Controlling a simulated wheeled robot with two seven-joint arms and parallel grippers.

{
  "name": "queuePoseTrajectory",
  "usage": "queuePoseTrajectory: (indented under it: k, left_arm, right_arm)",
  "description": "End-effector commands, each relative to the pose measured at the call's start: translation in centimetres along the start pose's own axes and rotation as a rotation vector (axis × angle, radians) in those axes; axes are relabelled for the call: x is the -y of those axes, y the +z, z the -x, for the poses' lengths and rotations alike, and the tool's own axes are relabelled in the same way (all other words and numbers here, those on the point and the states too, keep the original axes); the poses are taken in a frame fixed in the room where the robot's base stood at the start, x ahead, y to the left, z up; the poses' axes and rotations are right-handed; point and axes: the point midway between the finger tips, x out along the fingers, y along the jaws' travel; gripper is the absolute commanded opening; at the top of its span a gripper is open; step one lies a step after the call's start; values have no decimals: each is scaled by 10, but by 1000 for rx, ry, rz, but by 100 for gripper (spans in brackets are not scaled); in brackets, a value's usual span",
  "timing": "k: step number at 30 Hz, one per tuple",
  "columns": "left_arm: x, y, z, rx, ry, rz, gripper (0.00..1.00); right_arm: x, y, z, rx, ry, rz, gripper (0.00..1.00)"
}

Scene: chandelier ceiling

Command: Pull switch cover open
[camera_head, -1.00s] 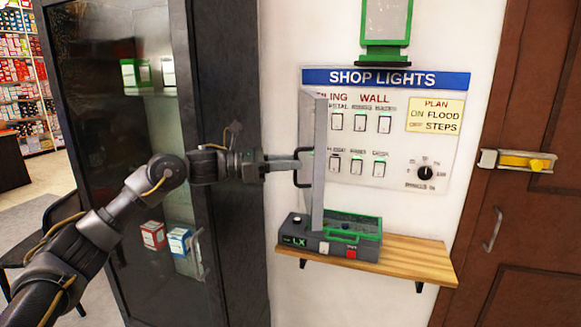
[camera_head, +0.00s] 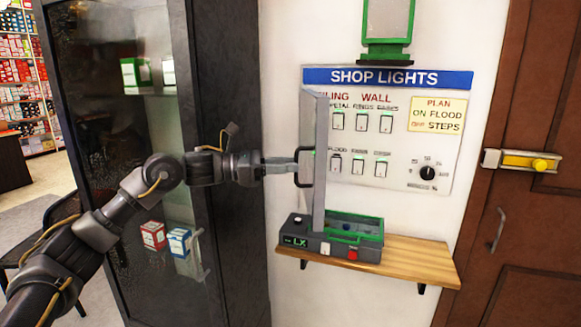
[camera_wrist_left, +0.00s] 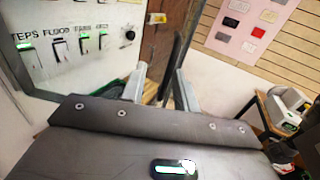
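The switch cover (camera_head: 320,150) is a grey-edged panel in front of the SHOP LIGHTS board (camera_head: 450,150). It stands out from the wall and shows nearly edge-on in the head view. A dark, bracket-shaped handle (camera_head: 298,168) is on its left face. My left gripper (camera_head: 283,167) is at this handle. In the left wrist view my left gripper (camera_wrist_left: 160,88) has its fingers apart, with the dark handle bar (camera_wrist_left: 174,62) between them, nearer the right finger; contact is unclear. Several switches (camera_head: 360,123) and a black dial (camera_head: 428,173) show on the board. My right gripper is out of view.
A wooden shelf (camera_head: 420,262) below the board carries a grey and green box (camera_head: 330,250), close under the cover. A dark glass-front cabinet (camera_head: 225,200) stands left, beside my arm. A brown door (camera_head: 530,230) with a yellow-knobbed latch (camera_head: 520,162) is at right.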

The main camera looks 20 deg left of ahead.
Motion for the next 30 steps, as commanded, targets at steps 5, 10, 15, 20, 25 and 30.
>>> queuePoseTrajectory:
  k: [5, 10, 15, 20, 25, 30]
  left_arm:
    - [-1, -4, 32, 0, 4, -2, 30]
    - [0, -2, 54, 0, 2, -1, 30]
    - [0, -1, 62, 0, 1, 0, 30]
    - [0, 0, 63, 0, 1, 0, 30]
    - [-1, -4, 62, -5, 1, 11, 16]
    - [5, -28, 53, -23, -26, 89, 0]
  right_arm:
    - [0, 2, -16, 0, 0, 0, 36]
    - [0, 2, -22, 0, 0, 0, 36]
    - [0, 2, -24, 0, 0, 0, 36]
    - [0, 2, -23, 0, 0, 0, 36]
    - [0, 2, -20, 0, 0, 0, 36]
    - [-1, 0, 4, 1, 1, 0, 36]
